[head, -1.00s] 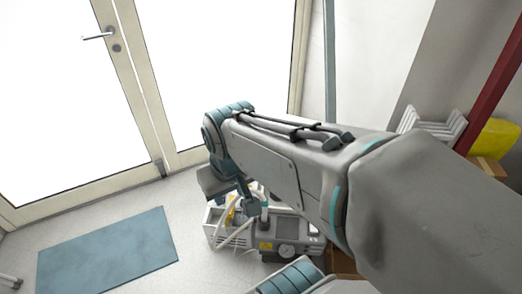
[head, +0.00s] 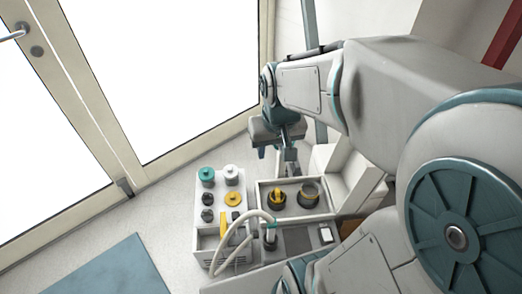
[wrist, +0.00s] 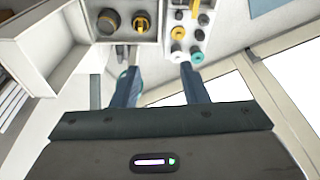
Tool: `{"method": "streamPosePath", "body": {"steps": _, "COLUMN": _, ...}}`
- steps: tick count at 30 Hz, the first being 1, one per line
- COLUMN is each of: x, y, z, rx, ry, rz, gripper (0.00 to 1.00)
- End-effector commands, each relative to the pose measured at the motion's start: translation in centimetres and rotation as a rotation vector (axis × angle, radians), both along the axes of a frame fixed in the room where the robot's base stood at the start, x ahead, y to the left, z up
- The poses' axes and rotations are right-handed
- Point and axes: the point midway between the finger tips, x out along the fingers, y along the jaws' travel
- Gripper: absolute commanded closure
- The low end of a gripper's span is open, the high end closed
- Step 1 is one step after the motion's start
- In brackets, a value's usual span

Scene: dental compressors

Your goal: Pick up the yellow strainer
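Several small parts with yellow on them show; I cannot tell for sure which is the yellow strainer. A yellow round cap (head: 232,198) sits on the white panel. A black part with a yellow top (head: 277,197) and a dark round part with a yellow edge (head: 308,194) stand in the grey tray (head: 262,188). In the wrist view, the yellow-topped part (wrist: 141,22) stands in the tray, beyond my fingertips. My gripper (wrist: 157,65) is open and empty, its two fingers apart. In the head view my gripper (head: 290,160) hangs beyond the tray.
The white panel (head: 208,237) left of the tray carries teal, grey and black caps. A pale hose (head: 245,222) arches over the machine. A white open box (wrist: 30,60) adjoins the tray in the wrist view. Glass doors (head: 165,70) stand behind; a blue mat (head: 110,270) lies left.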

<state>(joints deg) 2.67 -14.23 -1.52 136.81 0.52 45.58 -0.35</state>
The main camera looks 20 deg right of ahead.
Motion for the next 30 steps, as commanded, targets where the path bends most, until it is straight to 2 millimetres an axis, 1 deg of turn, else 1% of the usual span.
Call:
{"method": "streamPosePath", "body": {"steps": 1, "x": 1.2, "y": -0.6, "z": -4.0, "rx": 0.002, "ry": 0.014, "rz": -0.014, "gripper": 0.60}}
{"method": "streamPosePath", "body": {"steps": 5, "x": 4.1, "y": -2.1, "z": -9.6, "rx": 0.005, "ry": 0.033, "rz": -0.046, "gripper": 0.60}}
{"method": "streamPosePath", "body": {"steps": 6, "x": 4.9, "y": -2.6, "z": -11.4, "rx": 0.004, "ry": 0.040, "rz": -0.055, "gripper": 0.60}}
{"method": "streamPosePath", "body": {"steps": 12, "x": 8.6, "y": -5.1, "z": -20.3, "rx": 0.003, "ry": 0.066, "rz": -0.095, "gripper": 0.60}}
{"method": "streamPosePath", "body": {"steps": 15, "x": 9.8, "y": -6.1, "z": -23.8, "rx": 0.002, "ry": 0.076, "rz": -0.110, "gripper": 0.60}}
{"method": "streamPosePath", "body": {"steps": 18, "x": 10.7, "y": -6.9, "z": -26.2, "rx": 0.001, "ry": 0.082, "rz": -0.121, "gripper": 0.60}}
{"method": "streamPosePath", "body": {"steps": 26, "x": 11.6, "y": -7.6, "z": -29.4, "rx": -0.001, "ry": 0.089, "rz": -0.129, "gripper": 0.60}}
{"method": "streamPosePath", "body": {"steps": 30, "x": 11.8, "y": -7.6, "z": -32.3, "rx": 0.000, "ry": 0.091, "rz": -0.128, "gripper": 0.60}}
